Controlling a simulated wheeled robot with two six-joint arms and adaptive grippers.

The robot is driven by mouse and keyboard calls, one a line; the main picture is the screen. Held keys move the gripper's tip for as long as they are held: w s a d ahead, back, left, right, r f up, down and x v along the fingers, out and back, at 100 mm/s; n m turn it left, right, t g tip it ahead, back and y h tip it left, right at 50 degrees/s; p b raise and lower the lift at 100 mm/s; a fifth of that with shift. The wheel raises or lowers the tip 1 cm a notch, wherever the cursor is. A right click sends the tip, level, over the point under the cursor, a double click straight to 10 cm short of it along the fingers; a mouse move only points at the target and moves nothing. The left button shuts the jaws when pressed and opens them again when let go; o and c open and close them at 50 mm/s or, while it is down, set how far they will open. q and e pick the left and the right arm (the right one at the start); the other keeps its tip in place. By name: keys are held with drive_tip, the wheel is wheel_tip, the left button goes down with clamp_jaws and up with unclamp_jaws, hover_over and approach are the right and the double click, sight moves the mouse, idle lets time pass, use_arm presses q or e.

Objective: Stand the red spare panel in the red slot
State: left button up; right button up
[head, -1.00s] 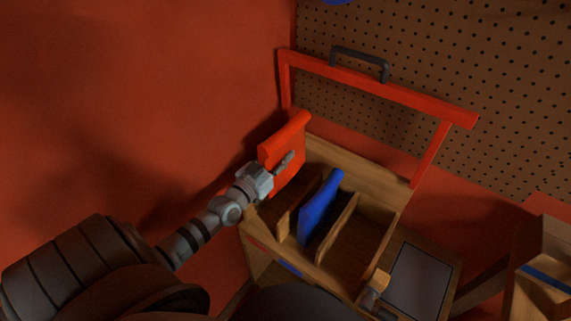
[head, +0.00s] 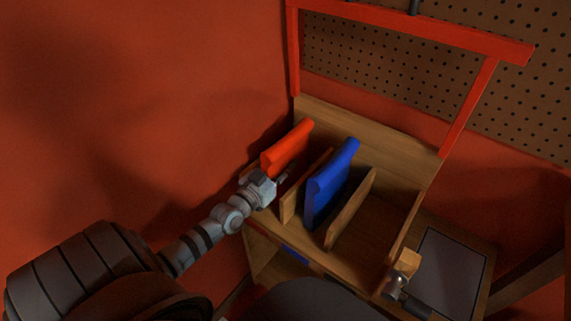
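The red spare panel (head: 288,147) stands upright in the leftmost compartment of the wooden rack, with its thick rounded edge up. Its lower part is hidden behind the rack's divider and my gripper. My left gripper (head: 280,182) is just in front of and below the panel's near end. One finger shows to the right, apart from the panel's visible face; the gripper looks open, with its other finger hidden. My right gripper (head: 404,270) is at the lower right by the rack's right side, next to a tan block; its fingers are unclear.
A blue panel (head: 330,184) stands in the neighbouring compartment, between wooden dividers (head: 351,210). The compartment to its right is empty. A red frame (head: 415,24) rises behind the rack, before a pegboard (head: 400,75). A grey flat plate (head: 447,270) lies at the right.

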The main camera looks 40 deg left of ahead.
use_arm(q)
drive_tip(key=shift+o, duration=1.3)
use_arm(e)
drive_tip(key=shift+a, duration=0.4)
use_arm(q)
drive_tip(key=shift+r, duration=0.2)
drive_tip(key=s+p, duration=0.4)
drive_tip(key=s, duration=0.8)
drive_tip(key=shift+d, duration=0.25)
use_arm(e)
drive_tip(key=r, duration=0.1)
drive_tip(key=s+a+r, duration=0.1)
drive_tip(key=r, duration=0.1)
drive_tip(key=shift+s+a+r, duration=0.15)
drive_tip(key=shift+a+r, duration=0.15)
drive_tip(key=shift+r, duration=0.1)
drive_tip(key=shift+a, duration=0.1)
